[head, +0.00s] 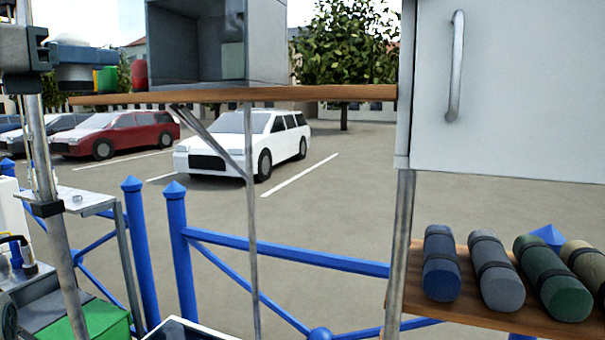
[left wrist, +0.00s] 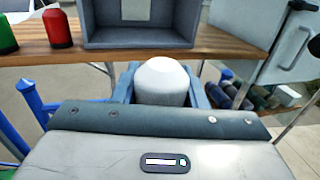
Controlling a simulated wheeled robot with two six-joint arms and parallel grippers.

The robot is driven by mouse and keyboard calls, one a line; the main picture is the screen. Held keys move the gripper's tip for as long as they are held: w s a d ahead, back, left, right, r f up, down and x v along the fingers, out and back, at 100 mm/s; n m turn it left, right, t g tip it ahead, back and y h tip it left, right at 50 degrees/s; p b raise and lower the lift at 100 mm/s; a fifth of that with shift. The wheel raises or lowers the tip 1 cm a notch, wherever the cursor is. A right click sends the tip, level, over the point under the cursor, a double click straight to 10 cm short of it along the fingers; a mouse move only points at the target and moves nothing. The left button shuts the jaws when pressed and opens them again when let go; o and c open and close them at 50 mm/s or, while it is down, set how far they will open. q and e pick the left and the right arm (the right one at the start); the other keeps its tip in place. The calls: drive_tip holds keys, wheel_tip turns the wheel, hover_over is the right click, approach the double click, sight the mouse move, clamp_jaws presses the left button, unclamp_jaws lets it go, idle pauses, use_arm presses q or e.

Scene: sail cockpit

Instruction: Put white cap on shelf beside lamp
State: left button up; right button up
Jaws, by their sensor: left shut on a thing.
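My left gripper (head: 84,78) is at the upper left of the head view, its blue-grey fingers shut around a white cap (head: 72,41). In the left wrist view the rounded white cap (left wrist: 161,80) sits upright between the two fingers, in front of the wooden shelf (left wrist: 118,53). The shelf's board (head: 330,93) crosses the top of the head view. A red lamp-like piece (left wrist: 58,28) and a green one (left wrist: 5,36) stand on the shelf, left of the held cap. Whether the cap touches the shelf edge cannot be told. My right gripper does not show.
A grey open box (head: 266,42) stands on the shelf, behind the cap in the left wrist view. A white cabinet door (head: 520,90) is at the right. Several rolled bundles (head: 497,270) lie on a lower board. Blue railings (head: 290,252) run below the shelf.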

use_arm(q)
drive_tip(key=w+d+f+h, duration=0.1)
drive_tip(key=w+d+f, duration=0.25)
drive_tip(key=f, duration=0.75)
drive_tip(key=w+d+f+m+g, duration=0.15)
drive_tip(key=w+f, duration=0.25)
drive_tip(key=f, duration=0.6)
drive_tip(key=w+d+f+h, duration=0.1)
drive_tip(key=w+d+f, duration=0.25)
drive_tip(key=f, duration=0.75)
wheel_tip(320, 180, down, 15)
drive_tip(key=s+d+y, duration=0.1)
drive_tip(key=s+d, duration=0.1)
drive_tip(key=s, duration=0.1)
drive_tip(key=s+f+n+t+y, duration=0.4)
drive_tip(key=s+f+n+y, duration=0.4)
drive_tip(key=f, duration=0.8)
drive_tip(key=shift+s+f+y+b, duration=0.4)
drive_tip(key=shift+s+y, duration=1.1)
drive_tip(key=shift+s, duration=1.35)
drive_tip(key=shift+t, duration=0.25)
